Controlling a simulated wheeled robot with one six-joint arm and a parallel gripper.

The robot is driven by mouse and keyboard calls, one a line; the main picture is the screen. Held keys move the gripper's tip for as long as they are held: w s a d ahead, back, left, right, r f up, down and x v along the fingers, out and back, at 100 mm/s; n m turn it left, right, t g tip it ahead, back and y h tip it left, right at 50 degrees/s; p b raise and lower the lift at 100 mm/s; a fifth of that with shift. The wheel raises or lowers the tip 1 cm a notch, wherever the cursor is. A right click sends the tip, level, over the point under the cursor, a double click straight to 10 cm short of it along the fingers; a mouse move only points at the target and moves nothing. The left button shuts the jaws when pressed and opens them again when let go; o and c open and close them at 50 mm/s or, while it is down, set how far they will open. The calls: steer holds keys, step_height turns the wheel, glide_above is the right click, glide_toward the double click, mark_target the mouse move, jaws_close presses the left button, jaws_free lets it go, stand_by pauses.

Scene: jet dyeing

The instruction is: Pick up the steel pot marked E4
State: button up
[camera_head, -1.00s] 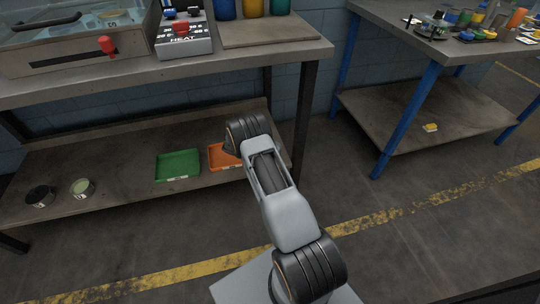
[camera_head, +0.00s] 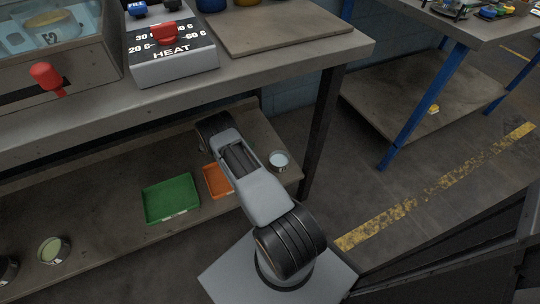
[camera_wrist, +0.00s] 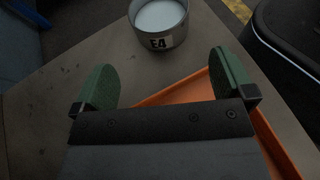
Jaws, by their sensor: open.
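The steel pot marked E4 (camera_wrist: 160,24) stands upright on the lower shelf, with pale contents and a white label facing me in the wrist view. In the head view it (camera_head: 279,161) sits near the shelf's right end, just right of my arm. My gripper (camera_wrist: 166,82) is open and empty, its two green-padded fingers apart. The pot is beyond the fingertips and roughly centred between them, not touching them. The fingers are hidden behind my arm in the head view.
An orange tray (camera_wrist: 190,88) lies under my gripper; it also shows in the head view (camera_head: 217,182). A green tray (camera_head: 171,198) and a pot with pale green contents (camera_head: 53,250) stand farther left. The upper bench (camera_head: 270,66) overhangs, with a black leg (camera_head: 321,130) right of the pot.

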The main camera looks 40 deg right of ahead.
steer(key=b, duration=0.1)
glide_toward(277, 164)
steer(key=s+d+r, duration=0.2)
steer(key=d, duration=0.1)
steer(key=shift+s+r, duration=0.15)
steer(key=shift+s, duration=0.1)
steer(key=shift+b+x, duration=0.95)
steer(key=shift+x, duration=2.05)
steer(key=shift+a, duration=0.1)
steer(key=c, duration=0.9)
